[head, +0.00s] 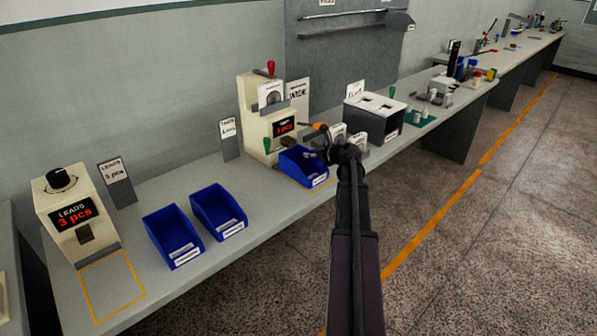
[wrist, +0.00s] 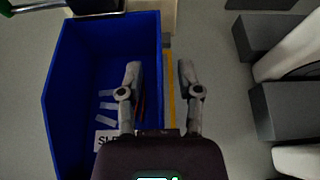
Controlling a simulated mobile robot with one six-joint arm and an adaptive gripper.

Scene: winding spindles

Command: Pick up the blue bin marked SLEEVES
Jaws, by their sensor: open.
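The blue bin marked SLEEVES (wrist: 62,85) fills the left of the wrist view. In the head view this blue bin (head: 300,167) stands on the bench in front of the cream machine, partly behind my gripper (head: 333,150). My gripper is open and empty. In the wrist view my gripper (wrist: 158,68) has its left finger over the bin's inside and its right finger beyond the right wall. I cannot tell how deep the fingers reach.
Two more blue bins, one (head: 172,238) and another (head: 219,213), stand left on the bench. A cream machine (head: 257,130) rises behind the SLEEVES bin. A white-topped box (head: 376,112) stands to the right. Grey blocks (wrist: 285,112) lie right of my fingers. Bare bench (head: 262,208) lies left of the bin.

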